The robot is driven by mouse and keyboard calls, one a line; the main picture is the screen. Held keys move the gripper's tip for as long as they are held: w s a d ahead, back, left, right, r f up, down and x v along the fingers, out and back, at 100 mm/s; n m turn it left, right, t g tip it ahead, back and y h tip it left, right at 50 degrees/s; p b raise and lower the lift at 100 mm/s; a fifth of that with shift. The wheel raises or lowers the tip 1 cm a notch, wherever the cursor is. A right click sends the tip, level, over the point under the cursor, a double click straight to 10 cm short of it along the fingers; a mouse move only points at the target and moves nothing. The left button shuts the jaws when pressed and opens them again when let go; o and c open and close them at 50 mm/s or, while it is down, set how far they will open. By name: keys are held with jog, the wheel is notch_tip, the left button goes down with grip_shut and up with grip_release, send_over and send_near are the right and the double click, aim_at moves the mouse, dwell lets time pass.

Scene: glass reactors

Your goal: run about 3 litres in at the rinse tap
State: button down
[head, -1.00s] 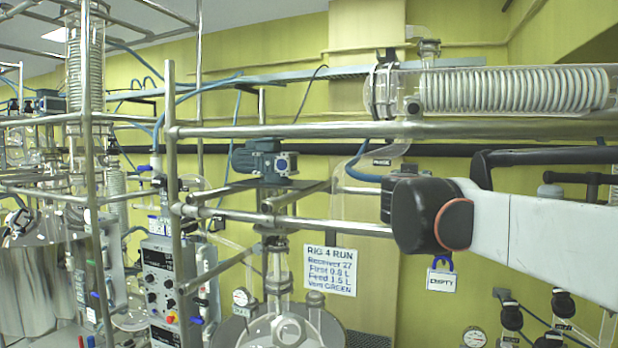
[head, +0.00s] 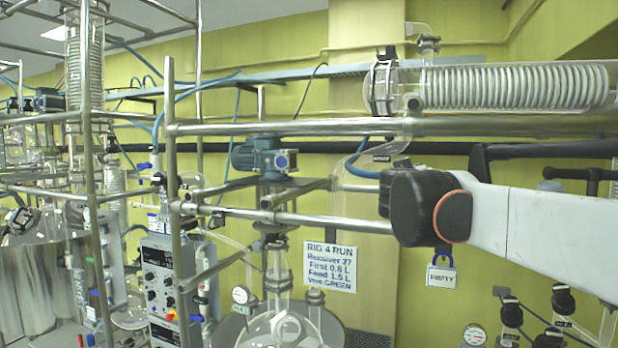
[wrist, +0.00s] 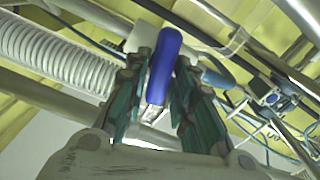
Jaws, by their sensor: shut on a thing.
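In the wrist view my gripper (wrist: 161,66) has its two green-padded fingers closed on a blue handle (wrist: 165,47), which stands up between them. A metal part shows at the handle's lower end. The tap's body and its spout are not clear. In the head view my own arm hides the gripper and the handle. A small tag (head: 381,158) hangs just above the arm's end, too small to read surely. A glass vessel (head: 285,325) stands below at the bottom edge. I cannot see any liquid level or flow.
A horizontal glass coil condenser (head: 515,87) and steel rails (head: 300,128) run above my arm. A sign (head: 330,266) reads RIG 4 RUN, and an EMPTY tag (head: 441,276) hangs below the arm. A control box (head: 160,282) stands at left.

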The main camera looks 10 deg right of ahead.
jog(key=shift+a+n, duration=0.1)
jog(key=shift+n, duration=1.1)
jog(key=c, duration=1.5)
grip_release()
